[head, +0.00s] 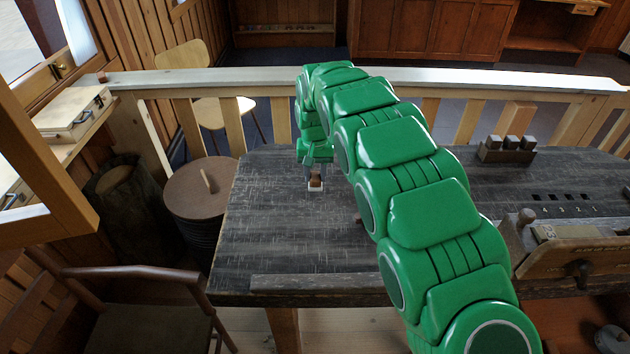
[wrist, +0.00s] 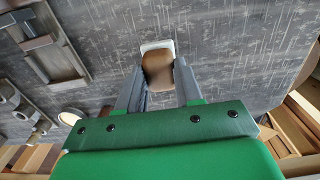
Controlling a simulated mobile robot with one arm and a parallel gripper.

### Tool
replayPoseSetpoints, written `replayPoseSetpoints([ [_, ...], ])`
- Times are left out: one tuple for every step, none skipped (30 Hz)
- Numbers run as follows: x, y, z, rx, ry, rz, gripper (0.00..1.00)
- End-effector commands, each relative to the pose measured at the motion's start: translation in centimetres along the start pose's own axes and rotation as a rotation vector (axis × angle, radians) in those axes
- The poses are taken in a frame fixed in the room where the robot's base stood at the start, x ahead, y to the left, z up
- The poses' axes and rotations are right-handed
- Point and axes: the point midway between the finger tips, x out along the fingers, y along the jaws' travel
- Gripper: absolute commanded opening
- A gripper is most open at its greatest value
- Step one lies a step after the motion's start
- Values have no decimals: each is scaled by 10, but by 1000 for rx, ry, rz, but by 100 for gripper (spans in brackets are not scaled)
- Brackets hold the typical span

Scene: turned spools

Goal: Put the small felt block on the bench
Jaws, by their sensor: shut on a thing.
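The small felt block (head: 316,183) is brown with a pale white end. It also shows in the wrist view (wrist: 158,70), between the two grey fingers. My gripper (head: 315,178) is shut on it, over the left part of the dark, worn bench (head: 270,225). The block's pale end points down at the bench top. I cannot tell whether it touches the bench or hangs just above it. The fingers also show in the wrist view (wrist: 160,88).
The bench top around the block is clear. A dark holder with several blocks (head: 507,149) stands at the back right, and a vise (head: 570,250) sits at the front right. A pale railing (head: 250,88) runs behind. A round-topped drum (head: 203,188) and a chair (head: 140,280) stand left.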

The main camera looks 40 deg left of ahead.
Motion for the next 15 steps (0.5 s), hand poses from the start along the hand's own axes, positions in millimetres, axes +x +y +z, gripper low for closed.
replayPoseSetpoints([
  [2, 0, -1, 0, -1, 0, 6],
  [2, 0, -1, 0, -1, 0, 6],
  [3, 0, -2, 0, -1, 0, 6],
  [4, 0, -2, 0, -1, 0, 6],
  [4, 0, -2, 0, -1, 0, 6],
  [5, 0, -3, 0, -2, 1, 6],
  [7, -1, -4, 0, -2, 1, 6],
  [8, -1, -5, 0, -2, 1, 6],
  [12, -1, -5, 0, -3, 1, 6],
  [16, -2, -5, 0, -5, 1, 6],
  [20, -2, -4, -1, -5, 1, 6],
  [25, -2, -4, -1, -4, 0, 6],
  [29, -2, -5, -1, -2, 0, 6],
  [32, -2, -5, 0, -1, -1, 6],
  [35, -2, -6, 0, 0, -1, 6],
])
